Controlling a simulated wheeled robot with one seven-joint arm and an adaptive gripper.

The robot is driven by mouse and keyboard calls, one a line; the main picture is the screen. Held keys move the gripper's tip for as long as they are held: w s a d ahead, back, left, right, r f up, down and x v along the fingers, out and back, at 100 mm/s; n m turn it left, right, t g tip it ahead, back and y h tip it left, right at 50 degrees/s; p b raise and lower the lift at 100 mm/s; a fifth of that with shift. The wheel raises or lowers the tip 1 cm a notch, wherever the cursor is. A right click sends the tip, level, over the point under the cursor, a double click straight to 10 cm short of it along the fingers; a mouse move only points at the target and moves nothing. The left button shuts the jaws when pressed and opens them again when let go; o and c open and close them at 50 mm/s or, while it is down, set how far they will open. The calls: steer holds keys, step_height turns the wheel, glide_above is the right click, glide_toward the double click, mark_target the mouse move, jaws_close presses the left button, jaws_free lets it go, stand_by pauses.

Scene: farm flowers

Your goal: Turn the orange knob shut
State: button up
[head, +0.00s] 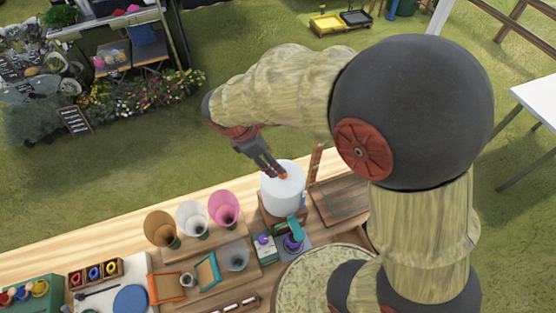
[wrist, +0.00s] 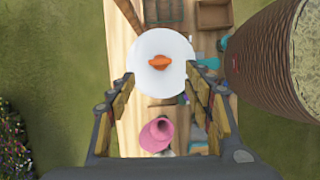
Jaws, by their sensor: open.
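The orange knob (wrist: 159,62) sits on the round white top of a white cylinder (wrist: 174,43). In the wrist view its long shape lies roughly crosswise in the picture. In the head view, the white cylinder (head: 283,192) stands on a wooden stand on the table, and a bit of the orange knob (head: 283,176) shows beside my fingertips. My gripper (head: 274,172) reaches down over the cylinder's top. In the wrist view, my gripper (wrist: 158,82) is open and empty, its fingers wide apart on either side of the knob's line. Touch with the knob cannot be told.
Brown, white and pink cones (head: 224,208) stand left of the cylinder; the pink one (wrist: 157,134) also shows in the wrist view. A green-and-purple item (head: 293,240) stands close in front of the cylinder. A wooden tray (head: 340,201) lies to its right. Grass lies beyond the table.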

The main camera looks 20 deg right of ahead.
steer(key=shift+n, duration=0.3)
steer(key=x, duration=0.8)
steer(key=shift+p, duration=0.3)
steer(key=shift+c, duration=1)
steer(key=c, duration=1)
